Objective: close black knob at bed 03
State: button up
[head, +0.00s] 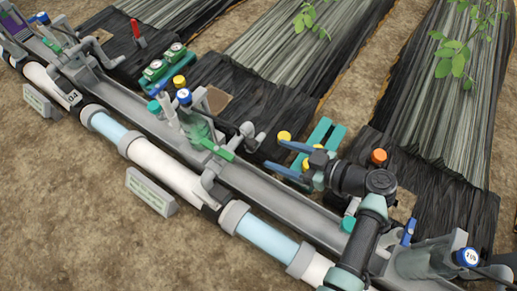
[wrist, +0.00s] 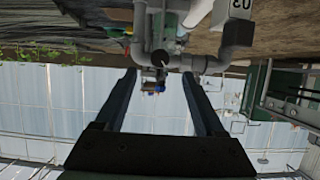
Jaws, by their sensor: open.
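A round black knob (wrist: 160,58) shows in the wrist view on grey pipework, close to a plate marked 03 (wrist: 240,8) that appears upside down. The same pipework, with a grey elbow and dark end (head: 250,135), is in the middle of the head view. My gripper (head: 274,154) is open, its blue fingers pointing left toward that fitting from the right. In the wrist view my gripper (wrist: 159,77) has its fingers wide apart and nothing held. The knob lies beyond the fingertips, roughly centred between them, apart from both. The knob's handle direction cannot be told.
A long white and blue pipe (head: 165,165) and grey channel (head: 270,205) run diagonally beside the fittings. A clear bottle with green valve (head: 222,154) stands left of my gripper. A teal rack (head: 320,132) lies behind it. Bare soil (head: 80,210) is free in front.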

aim_at(256, 146)
jog(key=b+x, duration=0.2)
jog(key=x, duration=0.4)
jog(key=shift+f+b, duration=0.2)
jog(key=shift+b, duration=0.1)
jog(key=shift+w+a, duration=0.35)
jog(key=shift+a, duration=0.15)
grip_shut()
